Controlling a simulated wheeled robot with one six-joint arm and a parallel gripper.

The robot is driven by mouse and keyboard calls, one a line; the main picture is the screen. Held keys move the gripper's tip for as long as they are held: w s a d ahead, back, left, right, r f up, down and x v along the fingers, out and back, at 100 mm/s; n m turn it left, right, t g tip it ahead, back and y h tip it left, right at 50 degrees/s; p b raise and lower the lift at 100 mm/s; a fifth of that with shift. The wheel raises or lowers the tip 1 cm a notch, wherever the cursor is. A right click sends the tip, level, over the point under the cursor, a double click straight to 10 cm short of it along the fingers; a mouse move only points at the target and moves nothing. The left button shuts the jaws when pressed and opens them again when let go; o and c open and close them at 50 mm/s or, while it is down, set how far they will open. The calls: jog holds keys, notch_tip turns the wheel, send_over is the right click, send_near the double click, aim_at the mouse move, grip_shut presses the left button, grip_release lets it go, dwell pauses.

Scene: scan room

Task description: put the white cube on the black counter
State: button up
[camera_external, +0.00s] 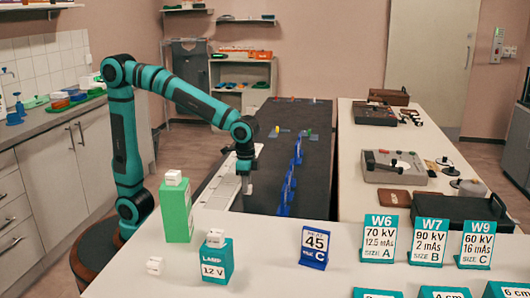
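Three small white cubes show. One white cube (173,178) sits on top of a tall green box, one (215,238) on a teal "LAMP 12 V" box, and one (155,265) on the white table at the lower left. The black counter (311,185) is the long dark surface in the middle. My gripper (247,187) points down near the counter's left edge, beside a white strip, apart from all three cubes. Its fingers are too small to tell whether they are open or shut, or hold anything.
The green box (176,212) and teal box (217,262) stand on the white front table (280,260). A blue "45 C" sign (314,247) and several teal cards stand to the right. Blue uprights (290,175) line the counter's middle; small coloured items lie farther back.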

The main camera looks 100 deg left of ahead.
jog(key=o, duration=0.4)
jog(key=shift+c, duration=0.2)
jog(key=shift+r, duration=0.1)
notch_tip(320, 180, up, 12)
jog(key=shift+r, duration=0.1)
jog(key=s+a+r+t, duration=0.3)
jog(key=s+r+t, duration=0.4)
jog(key=s, duration=0.4)
jog(key=s+a+r+t, duration=0.4)
jog(key=s+r+t, duration=0.4)
jog(key=s+t, duration=0.2)
jog(key=shift+s+r, duration=0.2)
jog(key=shift+s, duration=0.4)
